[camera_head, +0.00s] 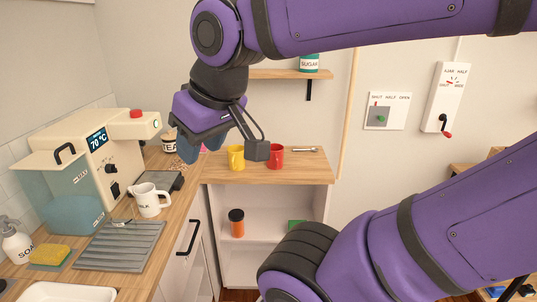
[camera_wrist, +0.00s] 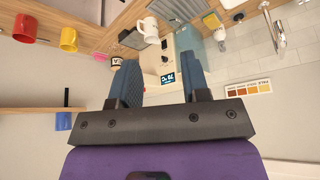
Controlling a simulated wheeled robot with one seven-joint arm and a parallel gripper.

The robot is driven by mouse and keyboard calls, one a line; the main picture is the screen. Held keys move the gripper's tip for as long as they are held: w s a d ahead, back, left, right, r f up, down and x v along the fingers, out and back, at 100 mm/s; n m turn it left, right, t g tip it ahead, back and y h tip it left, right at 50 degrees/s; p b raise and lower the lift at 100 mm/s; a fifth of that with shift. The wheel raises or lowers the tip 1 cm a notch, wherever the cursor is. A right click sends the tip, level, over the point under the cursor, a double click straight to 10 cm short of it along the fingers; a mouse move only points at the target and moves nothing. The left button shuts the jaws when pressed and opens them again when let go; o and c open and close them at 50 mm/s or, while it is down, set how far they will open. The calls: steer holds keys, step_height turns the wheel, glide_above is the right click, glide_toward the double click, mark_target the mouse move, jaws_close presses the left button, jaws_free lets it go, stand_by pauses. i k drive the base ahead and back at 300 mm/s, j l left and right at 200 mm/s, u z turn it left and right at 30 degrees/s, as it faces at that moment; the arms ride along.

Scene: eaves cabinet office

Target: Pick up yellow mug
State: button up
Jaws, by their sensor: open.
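The yellow mug (camera_head: 236,158) stands upright on the wooden counter at the back. Its handle shows at its left side. It also shows at the left of the wrist view (camera_wrist: 69,39), where the picture is turned over. My gripper (camera_head: 208,152) is left of the mug and apart from it in the head view. In the wrist view my gripper (camera_wrist: 158,78) has its two fingers spread with nothing between them. The mug lies to the left of the fingers there.
A red mug (camera_head: 276,158) stands close right of the yellow mug, with a spanner (camera_head: 305,149) behind it. A coffee machine (camera_head: 90,160), a milk jug (camera_head: 149,199) and a grey ribbed mat (camera_head: 120,246) are on the left counter. A shelf with a sugar tin (camera_head: 309,63) hangs above.

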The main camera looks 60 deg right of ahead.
mark_target(237, 162)
steer(key=z, duration=1.15)
steer(key=i+j+z, duration=0.15)
steer(key=i+z, duration=0.2)
steer(key=i, duration=0.55)
